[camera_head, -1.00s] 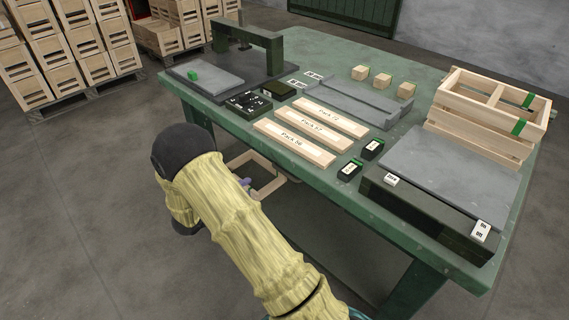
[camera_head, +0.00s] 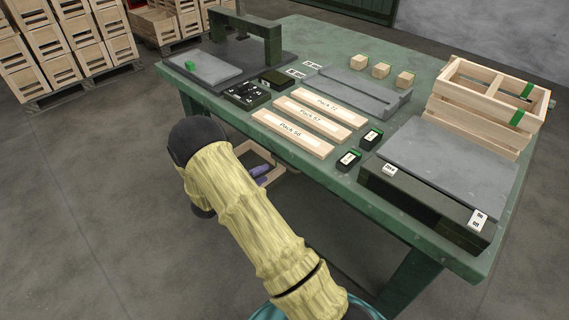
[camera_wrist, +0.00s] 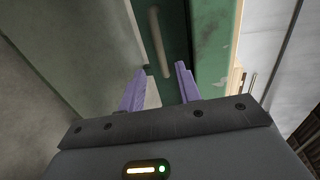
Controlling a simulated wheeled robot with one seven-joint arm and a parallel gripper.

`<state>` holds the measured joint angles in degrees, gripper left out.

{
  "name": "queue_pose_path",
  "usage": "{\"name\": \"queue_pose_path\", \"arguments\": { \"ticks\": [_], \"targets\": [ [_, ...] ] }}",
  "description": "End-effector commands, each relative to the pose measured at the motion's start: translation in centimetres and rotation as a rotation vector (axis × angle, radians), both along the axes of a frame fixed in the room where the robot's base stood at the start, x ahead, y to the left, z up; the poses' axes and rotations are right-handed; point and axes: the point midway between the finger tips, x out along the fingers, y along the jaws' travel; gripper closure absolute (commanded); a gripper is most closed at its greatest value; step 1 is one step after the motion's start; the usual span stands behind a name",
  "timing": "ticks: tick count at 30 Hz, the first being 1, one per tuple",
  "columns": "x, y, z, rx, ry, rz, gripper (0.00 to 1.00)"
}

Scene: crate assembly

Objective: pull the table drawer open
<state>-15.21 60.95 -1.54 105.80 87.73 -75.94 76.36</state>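The green table (camera_head: 432,98) has a wooden-sided drawer (camera_head: 279,176) sticking out below its near edge, so it is at least partly open. My arm hides much of it in the head view. My gripper (camera_wrist: 160,72) shows two purple fingers, spread well apart, in the wrist view. Purple also shows by the drawer in the head view. A dark green surface with a thin pale bar (camera_wrist: 158,40), perhaps the handle, lies ahead of the fingers. The bar's lower end shows between the fingertips, and no finger visibly presses on it.
Labelled wooden slats (camera_head: 312,119), small blocks (camera_head: 381,70), a grey tray (camera_head: 358,92), a wooden crate (camera_head: 478,118) and a dark box with a grey top (camera_head: 440,165) stand on the table. Stacked crates (camera_head: 75,45) are at the back left. The floor left of the table is clear.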

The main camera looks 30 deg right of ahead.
Motion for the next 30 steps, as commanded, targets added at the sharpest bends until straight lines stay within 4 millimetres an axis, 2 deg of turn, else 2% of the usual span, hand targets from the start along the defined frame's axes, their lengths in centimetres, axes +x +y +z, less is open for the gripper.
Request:
{"name": "queue_pose_path", "arguments": {
  "ticks": [13, 18, 22, 30],
  "targets": [
    [2.6, -7.4, -1.7, 0.000, -0.001, -0.002, 0.66],
    [3.5, -9.6, -2.2, 0.001, 0.001, -0.001, 0.66],
    [3.7, -10.2, -2.3, 0.001, 0.000, 0.000, 0.66],
    [3.8, -10.3, -2.3, 0.001, 0.000, 0.001, 0.66]
  ]
}}
